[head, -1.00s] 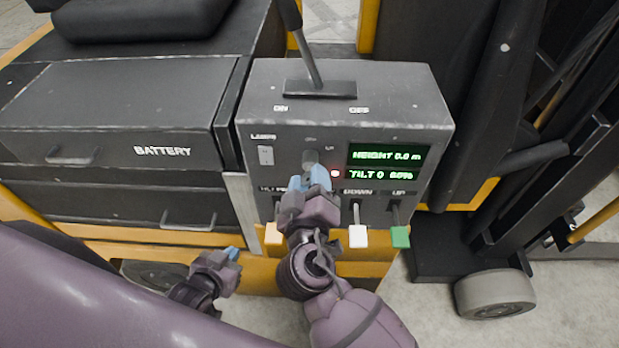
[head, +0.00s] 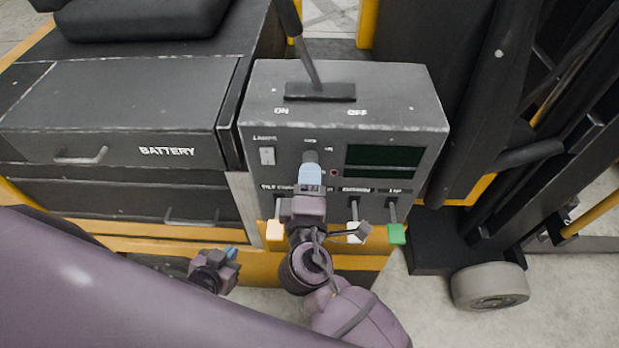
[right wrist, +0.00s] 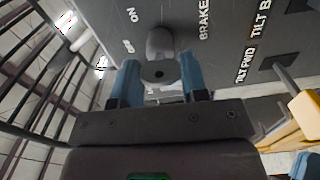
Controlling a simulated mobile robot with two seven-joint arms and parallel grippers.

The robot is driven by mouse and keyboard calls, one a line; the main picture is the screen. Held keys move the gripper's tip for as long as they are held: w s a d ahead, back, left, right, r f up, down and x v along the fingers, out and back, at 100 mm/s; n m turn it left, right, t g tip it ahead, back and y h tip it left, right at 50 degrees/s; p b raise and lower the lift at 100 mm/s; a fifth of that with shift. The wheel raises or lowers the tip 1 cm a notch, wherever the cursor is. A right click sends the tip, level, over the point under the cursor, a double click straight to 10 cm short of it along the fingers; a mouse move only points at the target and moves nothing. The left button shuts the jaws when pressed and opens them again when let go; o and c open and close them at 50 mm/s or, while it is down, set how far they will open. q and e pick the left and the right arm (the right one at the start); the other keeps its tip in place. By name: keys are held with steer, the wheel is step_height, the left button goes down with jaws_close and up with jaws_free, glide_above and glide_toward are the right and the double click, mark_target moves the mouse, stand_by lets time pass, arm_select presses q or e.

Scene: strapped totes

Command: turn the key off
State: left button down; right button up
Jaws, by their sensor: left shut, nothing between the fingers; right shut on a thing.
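The key (head: 310,157) is a grey knob-like piece on the front of the dark grey control box (head: 410,92). In the right wrist view the key (right wrist: 160,42) shows between the blue fingers, near the ON and BRAKE labels. My right gripper (head: 310,174) is shut on the key, its fingertips at the panel. The fingers also show in the right wrist view (right wrist: 160,80). The display (head: 384,160) is dark and the small lamp (head: 334,173) beside it is unlit. My left gripper (head: 232,253) is shut and empty, low and left of the box.
Levers with a cream tip (head: 275,230), a white tip (head: 356,232) and a green tip (head: 397,234) hang below the panel, close to my right gripper. A black lever (head: 307,45) stands on the box. A battery drawer (head: 110,147) is at left.

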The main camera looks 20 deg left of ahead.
arm_select(q)
steer(key=shift+r, duration=0.1)
arm_select(e)
steer(key=shift+n, duration=0.4)
steer(key=o, duration=0.9)
